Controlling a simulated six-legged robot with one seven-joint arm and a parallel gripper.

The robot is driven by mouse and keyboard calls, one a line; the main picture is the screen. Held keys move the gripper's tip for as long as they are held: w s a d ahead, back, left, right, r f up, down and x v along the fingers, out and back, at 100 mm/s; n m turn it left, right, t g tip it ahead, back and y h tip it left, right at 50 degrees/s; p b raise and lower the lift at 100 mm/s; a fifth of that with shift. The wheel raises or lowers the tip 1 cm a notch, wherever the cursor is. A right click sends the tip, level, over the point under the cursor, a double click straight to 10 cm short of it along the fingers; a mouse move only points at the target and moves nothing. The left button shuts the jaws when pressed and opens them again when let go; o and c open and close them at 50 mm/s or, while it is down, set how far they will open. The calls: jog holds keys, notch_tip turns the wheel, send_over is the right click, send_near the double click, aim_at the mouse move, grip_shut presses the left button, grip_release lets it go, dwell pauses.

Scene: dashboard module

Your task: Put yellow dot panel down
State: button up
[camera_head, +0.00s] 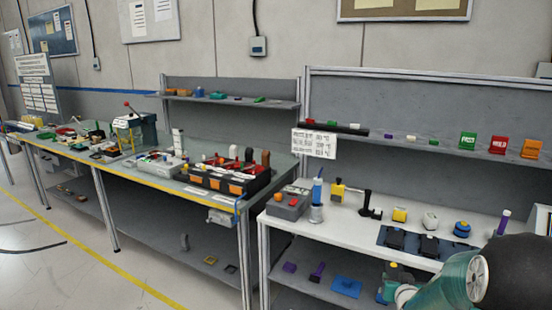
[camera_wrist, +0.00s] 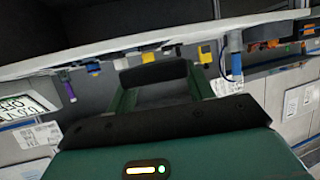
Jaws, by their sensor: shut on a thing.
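My gripper (camera_wrist: 163,98) shows large in the wrist view, with a green body and black finger pads. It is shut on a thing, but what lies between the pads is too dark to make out. I cannot pick out a panel with a yellow dot in either view. In the head view my teal and black arm fills the lower right corner, and the fingers cannot be made out there. The white-topped bench (camera_head: 335,223) stands just left of and behind my arm. In the wrist view the scene is tilted, and the gripper is apart from the bench things.
The bench holds a dark blue mat (camera_head: 411,254) with black blocks, a yellow block (camera_head: 399,214), a white block (camera_head: 430,221) and a blue round piece (camera_head: 461,229). A grey box (camera_head: 287,204) stands at its left end. Red, green and orange signs (camera_head: 499,143) stand on the upper shelf.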

jog(key=w+a+f+n+y, duration=0.1)
jog(key=a+f, duration=0.4)
jog(key=a, duration=0.6)
jog(key=w+a+f+n+y, duration=0.1)
jog(key=a+f+n+y, duration=0.1)
jog(key=a+f, duration=0.4)
jog(key=a, duration=0.5)
jog(key=shift+y, duration=0.3)
